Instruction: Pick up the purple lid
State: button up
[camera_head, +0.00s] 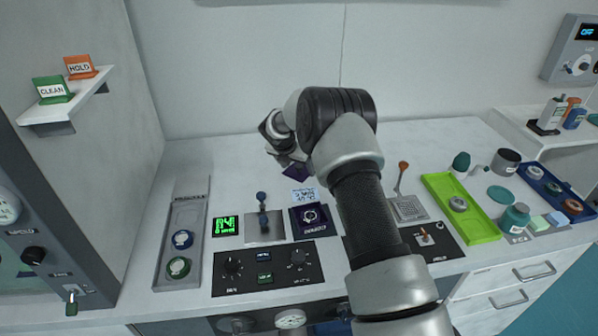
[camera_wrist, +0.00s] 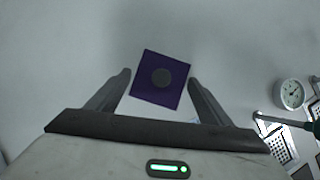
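The purple lid (camera_wrist: 178,92) is a square plate with a round grey knob in its middle. In the wrist view it lies turned at a slant between the two fingertips of my gripper (camera_wrist: 158,76). The fingers are apart, one to each side of the lid, and I see no clear grip on it. In the head view, my gripper (camera_head: 283,157) is over the back of the table. A purple piece of the lid (camera_head: 299,169) shows beside it, partly hidden by my arm.
A dark purple square panel (camera_head: 310,220) with a ring symbol is set nearer the front. A lever plate (camera_head: 264,228), a green display (camera_head: 225,226) and a grey tray (camera_head: 181,220) are to its left. A green tray (camera_head: 472,219) is on the right. The back left tabletop is clear.

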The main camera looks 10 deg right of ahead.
aim_at(297, 175)
jog(key=c, duration=0.6)
notch_tip(297, 175, up, 10)
jog(key=shift+m+g+h, duration=0.3)
jog(key=shift+m, duration=0.5)
jog(key=s, duration=0.7)
jog(key=s+b, duration=0.1)
jog(key=s, duration=0.7)
jog(key=s+b, duration=0.1)
jog(key=s, duration=0.6)
jog(key=shift+s+a+f, duration=0.1)
jog(key=shift+s+a, duration=0.2)
notch_tip(297, 175, down, 6)
jog(key=b, duration=0.5)
jog(key=shift+b, duration=0.4)
